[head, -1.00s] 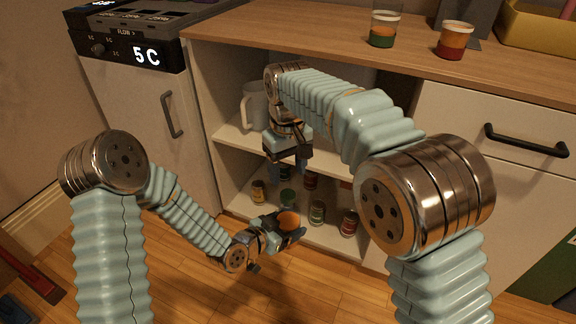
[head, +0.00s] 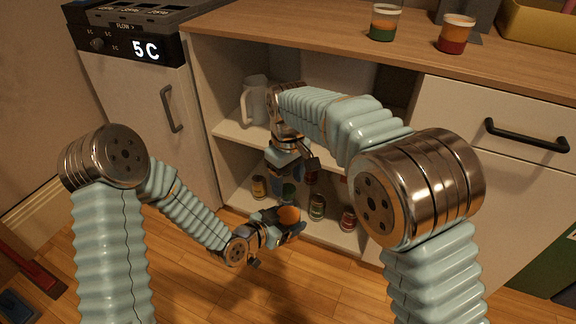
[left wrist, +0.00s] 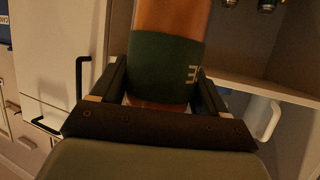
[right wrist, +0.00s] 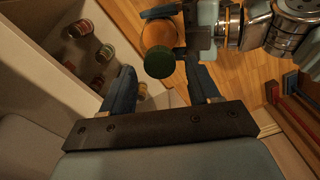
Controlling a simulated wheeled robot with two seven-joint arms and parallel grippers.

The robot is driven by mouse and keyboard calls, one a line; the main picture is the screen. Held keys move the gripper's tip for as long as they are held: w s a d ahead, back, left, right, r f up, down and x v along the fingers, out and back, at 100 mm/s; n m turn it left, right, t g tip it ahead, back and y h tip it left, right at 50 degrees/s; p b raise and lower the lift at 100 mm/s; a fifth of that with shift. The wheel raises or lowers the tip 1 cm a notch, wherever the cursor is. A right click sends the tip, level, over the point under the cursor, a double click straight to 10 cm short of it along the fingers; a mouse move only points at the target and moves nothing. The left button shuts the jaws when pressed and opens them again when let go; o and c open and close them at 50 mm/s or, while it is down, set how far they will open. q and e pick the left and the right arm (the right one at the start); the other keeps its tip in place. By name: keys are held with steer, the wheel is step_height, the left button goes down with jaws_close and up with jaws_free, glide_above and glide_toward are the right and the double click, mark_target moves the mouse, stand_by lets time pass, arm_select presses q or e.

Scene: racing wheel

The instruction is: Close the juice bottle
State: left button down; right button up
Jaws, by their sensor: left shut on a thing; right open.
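The juice bottle (left wrist: 167,68), orange with a dark green label, is held in my left gripper (head: 287,228); its orange body also shows in the head view (head: 289,215). The left jaws are shut around it. A round green cap (right wrist: 159,62) shows at the bottle's upper end; I cannot tell whether it is seated or loose. My right gripper (right wrist: 158,72) points down from above, open, with the cap in line between its fingertips. In the head view the right fingers partly cover the green cap (head: 289,190).
An open cabinet holds several small jars, including one with a red label (head: 348,220), on its low shelf, and a white jug (head: 253,102) on the shelf above. Two layered cups, one (head: 384,22) nearer the back, stand on the countertop (head: 300,45). Bare floor (head: 330,285) lies in front.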

steer(key=shift+f, duration=1.05)
steer(key=c, duration=1.1)
steer(key=o, duration=1.2)
steer(key=shift+o, duration=0.2)
step_height(320, 180, up, 12)
